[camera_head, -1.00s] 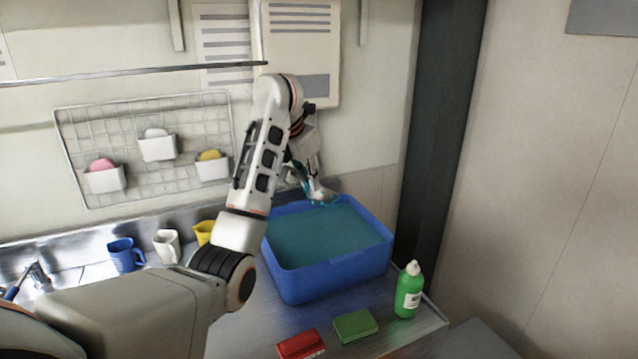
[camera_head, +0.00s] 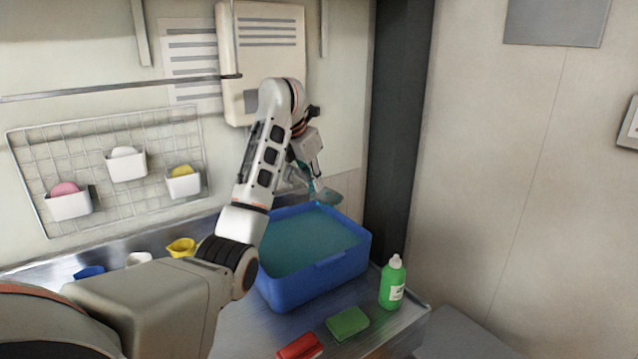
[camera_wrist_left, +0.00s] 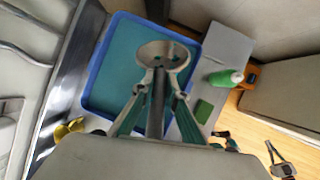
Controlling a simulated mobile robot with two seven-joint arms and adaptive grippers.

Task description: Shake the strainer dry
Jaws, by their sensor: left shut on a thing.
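The strainer (camera_head: 327,196) is a small round metal bowl held above the far side of the blue tub in the head view. In the left wrist view the strainer (camera_wrist_left: 163,52) shows its bowl beyond my fingertips, over the teal water. My left gripper (camera_head: 311,180) is shut on the strainer's handle; it also shows in the left wrist view (camera_wrist_left: 157,100). The blue tub (camera_head: 318,276) stands on the metal counter, filled with teal water. My right gripper is not in view.
A green bottle (camera_head: 392,283), a green sponge (camera_head: 347,323) and a red sponge (camera_head: 299,346) lie or stand in front of the tub. A wire rack (camera_head: 60,150) hangs on the wall.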

